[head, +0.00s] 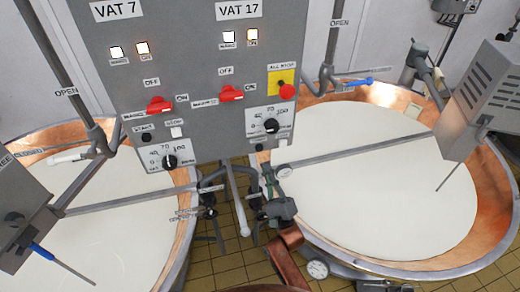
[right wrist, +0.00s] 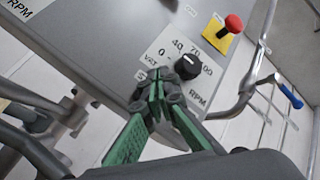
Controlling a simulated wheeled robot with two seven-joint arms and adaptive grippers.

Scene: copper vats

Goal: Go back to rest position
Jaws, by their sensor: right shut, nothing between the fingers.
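My right gripper (head: 267,170) is in the lower middle of the head view, just below the control panel (head: 190,65). In the right wrist view, its green fingers (right wrist: 158,88) are shut together with nothing between them. Their tips appear near the black speed knob (right wrist: 188,66) on the panel; I cannot tell whether they touch it. That knob also shows in the head view (head: 270,125), above the gripper. My left gripper is not in view.
A copper vat of white liquid (head: 370,190) stands to the right and another (head: 110,225) to the left. Metal bars cross both vats. The panel carries red switches (head: 231,94) and a red stop button (head: 287,91). Tiled floor (head: 232,262) shows between the vats.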

